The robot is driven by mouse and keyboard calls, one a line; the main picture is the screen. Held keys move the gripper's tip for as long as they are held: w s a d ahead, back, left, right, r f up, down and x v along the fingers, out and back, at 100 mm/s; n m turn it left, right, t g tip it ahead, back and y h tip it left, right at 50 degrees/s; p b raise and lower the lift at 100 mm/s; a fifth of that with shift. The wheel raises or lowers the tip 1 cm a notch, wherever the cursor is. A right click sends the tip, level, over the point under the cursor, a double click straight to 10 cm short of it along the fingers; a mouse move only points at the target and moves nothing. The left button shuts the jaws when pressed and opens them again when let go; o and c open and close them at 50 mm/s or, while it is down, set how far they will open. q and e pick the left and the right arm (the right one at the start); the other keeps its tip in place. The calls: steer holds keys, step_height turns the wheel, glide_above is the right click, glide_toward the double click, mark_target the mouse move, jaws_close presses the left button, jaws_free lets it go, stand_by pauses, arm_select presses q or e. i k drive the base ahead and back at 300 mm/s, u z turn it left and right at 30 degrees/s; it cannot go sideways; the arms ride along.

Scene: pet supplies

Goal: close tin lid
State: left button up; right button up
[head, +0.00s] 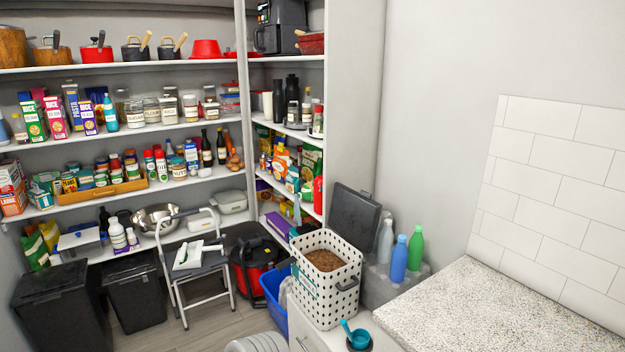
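The tin (340,300) is a white box with black dots, standing on a white cabinet at the lower middle of the head view. Its top is open and brown kibble (324,260) shows inside. The dark grey lid (355,218) stands raised, tilted up at the tin's back right edge. The hinge between lid and tin is too small to make out. A dark handle shows on the tin's right side. Neither of my grippers is in view.
A teal scoop (355,333) in a dark cup stands just in front of the tin. Several bottles, one of them blue (399,259), stand right of the lid. A speckled countertop (500,310) at the right is bare. A blue bin (275,298) stands left of the tin.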

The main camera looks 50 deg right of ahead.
mark_target(354, 214)
steer(key=z, duration=0.3)
steer(key=i, duration=1.9)
steer(key=z, duration=0.9)
